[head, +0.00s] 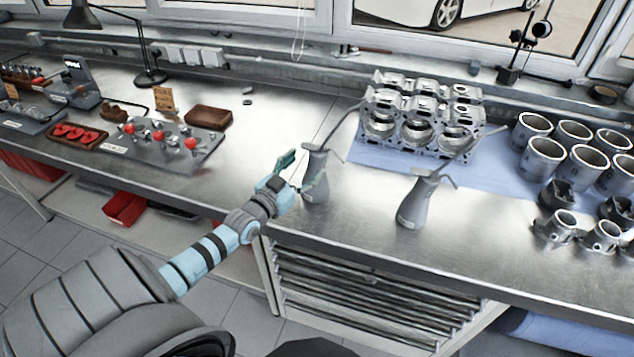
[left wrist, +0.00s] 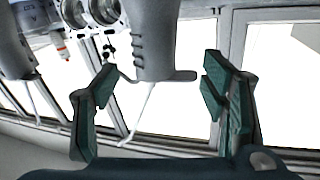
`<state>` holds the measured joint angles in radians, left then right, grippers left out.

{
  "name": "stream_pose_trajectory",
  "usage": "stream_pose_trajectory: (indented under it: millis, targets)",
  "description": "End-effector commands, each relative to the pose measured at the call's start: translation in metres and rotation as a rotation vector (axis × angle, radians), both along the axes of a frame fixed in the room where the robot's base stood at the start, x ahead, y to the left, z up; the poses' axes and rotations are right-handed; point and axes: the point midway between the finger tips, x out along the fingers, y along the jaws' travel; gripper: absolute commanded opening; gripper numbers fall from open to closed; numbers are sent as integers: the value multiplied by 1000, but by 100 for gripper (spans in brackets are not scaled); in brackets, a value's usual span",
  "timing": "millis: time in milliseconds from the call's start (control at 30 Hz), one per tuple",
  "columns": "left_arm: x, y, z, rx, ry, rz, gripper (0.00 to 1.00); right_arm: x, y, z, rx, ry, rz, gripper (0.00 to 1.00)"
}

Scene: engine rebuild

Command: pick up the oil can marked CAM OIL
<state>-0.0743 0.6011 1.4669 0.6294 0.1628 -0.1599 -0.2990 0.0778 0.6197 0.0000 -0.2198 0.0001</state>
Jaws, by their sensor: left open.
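Two grey oil cans with long thin spouts stand upright on the steel bench. The left can (head: 315,172) is at my left gripper (head: 301,172); the right can (head: 414,203) stands apart, nearer the bench's front edge. In the left wrist view, which looks upside down, one can (left wrist: 155,40) reaches between the open fingers of my left gripper (left wrist: 158,78), with gaps on both sides. The other can (left wrist: 14,48) is at the left edge there. Small lettering on the cans is too blurred to read, so I cannot tell which says CAM OIL. My right gripper is not in view.
An engine block (head: 420,118) sits on a blue mat (head: 375,158) behind the cans. Several cylinder liners (head: 542,158) and pistons (head: 603,236) stand at the right. A grey plate with red-knobbed parts (head: 150,148) lies left. Bench between that plate and the left can is clear.

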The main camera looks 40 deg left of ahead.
Motion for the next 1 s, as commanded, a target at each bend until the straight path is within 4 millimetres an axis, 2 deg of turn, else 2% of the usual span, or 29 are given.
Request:
stream_pose_trajectory:
  millis: [33,133,300,400,600,1000]
  targets:
    - [4,0,-5,-1,1,0,66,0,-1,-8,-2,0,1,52]
    - [18,2,-5,-1,-2,1,66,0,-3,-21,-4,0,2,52]
    - [49,6,-7,-2,-1,3,66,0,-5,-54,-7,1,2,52]
    - [56,6,-3,-2,2,-1,66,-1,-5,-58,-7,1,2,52]
    - [57,6,2,-1,2,-1,65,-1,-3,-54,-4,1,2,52]
    - [56,6,2,-2,3,-1,1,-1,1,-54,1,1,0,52]
